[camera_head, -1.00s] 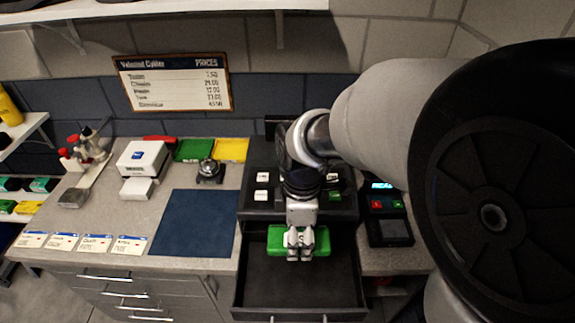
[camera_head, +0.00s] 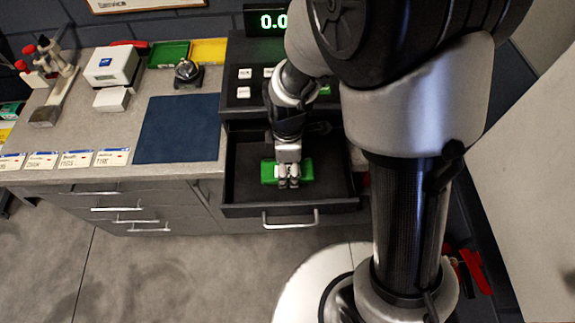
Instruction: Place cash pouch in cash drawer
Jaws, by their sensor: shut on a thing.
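The fingers cover the middle of the pouch, and green shows on both sides. I cannot tell whether the pouch touches the drawer floor. The drawer is pulled out below the black cash register (camera_head: 242,74), and its front handle (camera_head: 290,224) faces the room.
A blue mat (camera_head: 178,128) lies left of the register. A bell (camera_head: 187,72), a white box (camera_head: 111,65), green and yellow trays (camera_head: 168,54) and several price cards (camera_head: 75,159) are on the counter. My arm hides the right side.

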